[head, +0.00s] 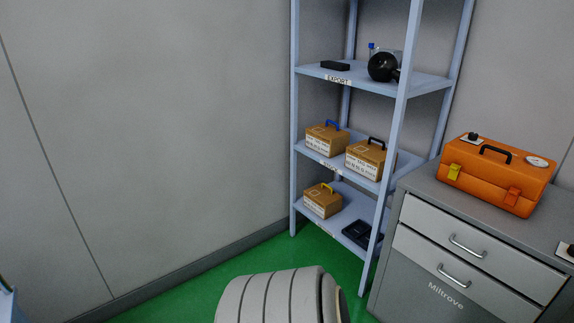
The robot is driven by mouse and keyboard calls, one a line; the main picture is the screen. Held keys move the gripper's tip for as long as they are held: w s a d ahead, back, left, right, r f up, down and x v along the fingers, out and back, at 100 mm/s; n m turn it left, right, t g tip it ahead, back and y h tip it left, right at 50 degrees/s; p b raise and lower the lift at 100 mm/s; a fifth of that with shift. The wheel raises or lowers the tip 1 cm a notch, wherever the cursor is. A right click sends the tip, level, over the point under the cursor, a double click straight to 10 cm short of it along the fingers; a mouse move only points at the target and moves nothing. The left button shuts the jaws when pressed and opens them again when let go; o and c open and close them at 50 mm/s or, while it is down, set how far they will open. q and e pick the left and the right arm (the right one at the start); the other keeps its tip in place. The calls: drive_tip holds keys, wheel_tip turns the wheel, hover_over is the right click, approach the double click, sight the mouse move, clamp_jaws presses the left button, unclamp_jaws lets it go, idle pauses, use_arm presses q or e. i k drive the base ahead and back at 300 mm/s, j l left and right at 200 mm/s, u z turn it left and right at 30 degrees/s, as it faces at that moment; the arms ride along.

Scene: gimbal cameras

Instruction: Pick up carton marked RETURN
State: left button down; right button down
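Three brown cartons with handles and white labels stand on the shelf rack (296,100). The carton with a blue handle (325,142) and the carton with a black handle (365,163) stand side by side on the middle shelf. The carton with a yellow handle (321,205) stands on the lower shelf. The print on their labels is too small to read, so I cannot tell which one is marked RETURN. Neither of my grippers is in view.
The upper shelf, marked EXPORT (338,79), holds a black round object (382,67) and a dark flat block (335,66). A black tray-like object (362,234) lies on the lower shelf. An orange toolbox (494,176) stands on a grey drawer cabinet (440,285) at right.

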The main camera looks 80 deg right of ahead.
sight(322, 200)
drive_tip(key=z, duration=3.05)
drive_tip(key=i+j+z, duration=0.1)
drive_tip(key=z, duration=0.8)
drive_tip(key=j+z, duration=0.35)
drive_tip(key=j, duration=0.35)
drive_tip(key=j+z, duration=0.35)
drive_tip(key=j, duration=0.35)
drive_tip(key=j+z, duration=0.3)
drive_tip(key=j, duration=0.35)
